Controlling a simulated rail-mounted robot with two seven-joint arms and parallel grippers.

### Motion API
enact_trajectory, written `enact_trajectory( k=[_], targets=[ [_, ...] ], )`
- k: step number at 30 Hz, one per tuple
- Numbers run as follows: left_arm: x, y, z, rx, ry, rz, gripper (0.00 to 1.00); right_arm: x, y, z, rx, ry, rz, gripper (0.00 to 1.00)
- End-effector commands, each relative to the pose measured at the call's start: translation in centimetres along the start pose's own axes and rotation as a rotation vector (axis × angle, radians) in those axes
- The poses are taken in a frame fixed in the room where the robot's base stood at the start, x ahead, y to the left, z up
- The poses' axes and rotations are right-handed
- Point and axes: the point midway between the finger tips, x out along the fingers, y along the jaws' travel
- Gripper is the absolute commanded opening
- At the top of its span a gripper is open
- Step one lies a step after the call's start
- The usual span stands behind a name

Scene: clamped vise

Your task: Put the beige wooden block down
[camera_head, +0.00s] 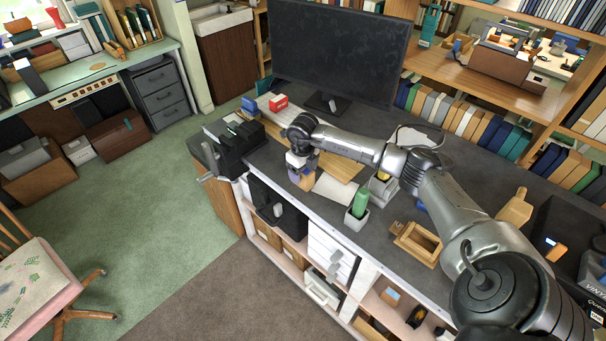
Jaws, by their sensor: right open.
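My right gripper (300,163) points down over the desk's front left part, beside the vise, and is open. A small beige wooden block (308,183) shows just under its fingers, partly hidden by them. I cannot tell whether the fingers touch it. A blue-purple piece shows at the same spot. The black vise (238,146) is clamped to the desk's left end, with its handle sticking out to the left. My left gripper is not in view.
Bookshelves stand behind.

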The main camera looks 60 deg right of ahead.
Motion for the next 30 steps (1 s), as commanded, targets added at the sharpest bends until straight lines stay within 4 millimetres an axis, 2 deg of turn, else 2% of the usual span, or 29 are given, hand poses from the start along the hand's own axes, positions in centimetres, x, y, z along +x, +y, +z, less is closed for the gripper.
enact_trajectory(
  k=[9,15,21,30],
  targets=[
    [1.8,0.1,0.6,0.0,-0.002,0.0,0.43,-5.9,-0.1,0.1,-0.001,-0.006,-0.002,0.68],
    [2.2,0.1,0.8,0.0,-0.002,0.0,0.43,-8.8,0.0,0.1,0.0,-0.004,-0.001,0.68],
    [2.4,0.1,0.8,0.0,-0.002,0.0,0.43,-10.2,0.0,0.0,0.0,-0.001,-0.001,0.68],
    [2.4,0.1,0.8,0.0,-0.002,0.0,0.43,-10.5,0.0,0.0,0.0,0.0,-0.001,0.68]
  ],
)
